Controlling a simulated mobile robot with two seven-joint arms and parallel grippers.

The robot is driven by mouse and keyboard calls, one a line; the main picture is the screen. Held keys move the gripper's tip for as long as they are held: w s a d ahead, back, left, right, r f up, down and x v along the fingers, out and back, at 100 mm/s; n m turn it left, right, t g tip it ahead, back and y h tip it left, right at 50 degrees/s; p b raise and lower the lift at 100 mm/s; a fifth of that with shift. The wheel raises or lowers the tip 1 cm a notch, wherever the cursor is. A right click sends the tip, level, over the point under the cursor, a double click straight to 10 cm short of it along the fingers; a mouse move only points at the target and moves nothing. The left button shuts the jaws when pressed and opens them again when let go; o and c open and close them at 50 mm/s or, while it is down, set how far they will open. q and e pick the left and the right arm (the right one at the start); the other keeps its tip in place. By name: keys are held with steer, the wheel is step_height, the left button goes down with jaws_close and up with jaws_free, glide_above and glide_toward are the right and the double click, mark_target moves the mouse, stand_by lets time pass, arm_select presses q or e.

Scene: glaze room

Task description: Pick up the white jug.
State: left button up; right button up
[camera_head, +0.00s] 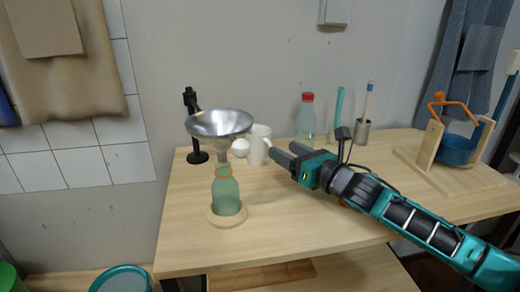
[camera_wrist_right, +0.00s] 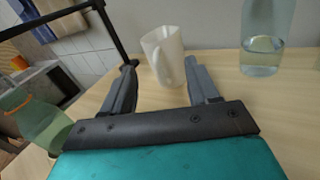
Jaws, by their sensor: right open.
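The white jug (camera_head: 259,146) stands upright on the wooden table, partly behind the metal funnel in the head view. In the right wrist view the jug (camera_wrist_right: 160,48) stands beyond and between my fingertips, with its handle toward me. My right gripper (camera_head: 281,153) is open and empty, just to the right of the jug in the head view. Its two fingers (camera_wrist_right: 164,72) also show in the right wrist view, spread apart, and do not appear closed on the jug. My left gripper is not in view.
A metal funnel (camera_head: 219,123) sits over a green bottle (camera_head: 226,192), left of the jug. A black stand (camera_head: 194,130) is behind them. A red-capped bottle (camera_head: 306,118) and a metal cup (camera_head: 362,132) stand at the back. The front table middle is clear.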

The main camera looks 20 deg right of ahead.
mark_target(262, 149)
steer(key=shift+x, duration=3)
steer(key=shift+a+f, duration=0.15)
steer(key=shift+c, duration=0.2)
steer(key=shift+s, duration=0.1)
jaws_close()
